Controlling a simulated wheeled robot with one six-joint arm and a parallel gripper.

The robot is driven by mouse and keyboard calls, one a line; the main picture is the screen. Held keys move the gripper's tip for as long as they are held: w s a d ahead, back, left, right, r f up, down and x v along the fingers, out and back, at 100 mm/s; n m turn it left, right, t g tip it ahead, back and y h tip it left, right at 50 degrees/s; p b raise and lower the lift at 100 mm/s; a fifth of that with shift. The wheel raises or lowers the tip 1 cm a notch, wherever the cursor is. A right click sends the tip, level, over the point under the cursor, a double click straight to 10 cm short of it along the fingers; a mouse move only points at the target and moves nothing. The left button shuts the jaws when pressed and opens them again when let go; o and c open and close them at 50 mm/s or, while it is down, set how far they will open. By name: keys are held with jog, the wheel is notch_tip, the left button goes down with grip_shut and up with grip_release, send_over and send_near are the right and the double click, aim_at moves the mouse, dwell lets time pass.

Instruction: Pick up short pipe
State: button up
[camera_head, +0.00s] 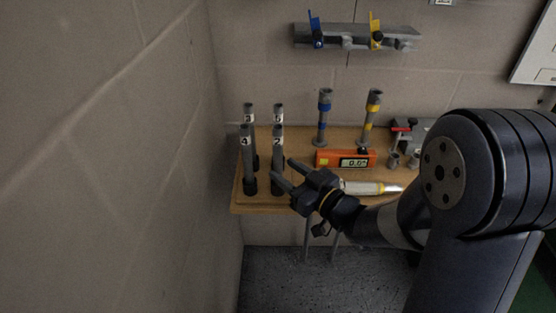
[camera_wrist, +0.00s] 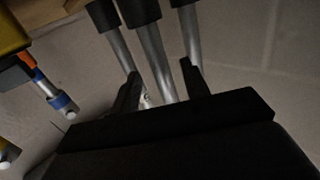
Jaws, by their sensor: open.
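Several grey upright pipes with number tags and black lower ends stand at the left end of a wooden shelf (camera_head: 238,206). The front ones are tagged 4 (camera_head: 250,168) and 2 (camera_head: 278,150); two more stand behind. I cannot tell for sure which is the short pipe. My gripper (camera_head: 283,169) is open, its fingertips beside the pipe tagged 2. In the wrist view a grey pipe (camera_wrist: 152,50) shows in the gap between the open fingers (camera_wrist: 160,72), with other pipes on either side. I cannot tell whether the fingers touch it.
A blue-banded pipe (camera_head: 323,120) and a yellow-banded pipe (camera_head: 370,120) stand further right. A wall rack (camera_head: 346,42) with blue and yellow valves hangs above. A wall bounds the left.

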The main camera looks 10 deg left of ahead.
aim_at(281, 167)
jog(key=x, duration=0.3)
jog(key=shift+w+a+r, duration=0.1)
jog(key=shift+w+a, duration=0.05)
jog(key=shift+a, duration=0.1)
grip_shut()
